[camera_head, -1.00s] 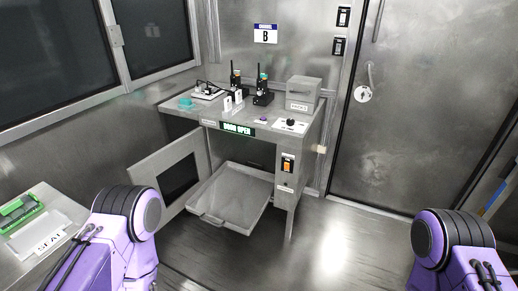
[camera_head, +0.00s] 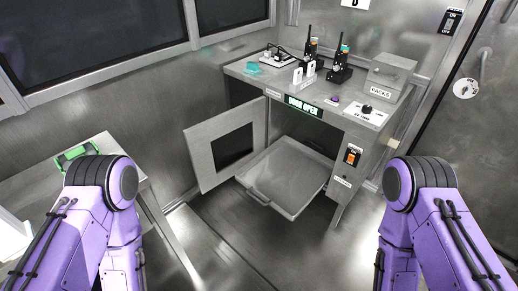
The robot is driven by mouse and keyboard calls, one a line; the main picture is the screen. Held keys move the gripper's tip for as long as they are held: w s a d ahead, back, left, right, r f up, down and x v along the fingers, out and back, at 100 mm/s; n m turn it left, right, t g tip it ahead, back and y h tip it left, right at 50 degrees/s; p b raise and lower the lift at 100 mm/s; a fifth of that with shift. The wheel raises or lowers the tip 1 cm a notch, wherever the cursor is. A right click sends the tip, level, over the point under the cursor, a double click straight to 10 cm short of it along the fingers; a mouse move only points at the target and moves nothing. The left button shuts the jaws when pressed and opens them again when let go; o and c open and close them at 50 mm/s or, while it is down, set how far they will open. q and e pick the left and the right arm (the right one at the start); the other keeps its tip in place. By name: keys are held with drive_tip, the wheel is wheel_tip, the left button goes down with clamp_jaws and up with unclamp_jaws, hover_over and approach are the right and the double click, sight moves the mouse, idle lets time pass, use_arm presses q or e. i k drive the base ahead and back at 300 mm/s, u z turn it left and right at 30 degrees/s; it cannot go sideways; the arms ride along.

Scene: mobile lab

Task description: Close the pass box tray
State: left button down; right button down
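The pass box tray (camera_head: 290,178) is a shallow grey metal tray. It is pulled out from under the workbench (camera_head: 300,98) in the middle of the head view, with its handle (camera_head: 257,198) at the front left. The pass box door (camera_head: 205,160), with a dark window, stands swung open to the left of the tray. A green lit sign reading "DOOR OPEN" (camera_head: 304,105) is on the bench's front edge. My two purple arms show at the lower left and lower right, apart from the tray. Neither gripper is in view.
Radios (camera_head: 340,65), a "PACKS" box (camera_head: 390,78) and small items stand on the bench top. An orange-lit switch (camera_head: 352,156) is on the bench's right front. A side table with a green item (camera_head: 76,156) is at left. The floor (camera_head: 270,250) before the tray is clear.

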sight(287, 176)
drive_tip(key=u, duration=1.05)
drive_tip(key=i, duration=0.8)
drive_tip(key=z, duration=1.85)
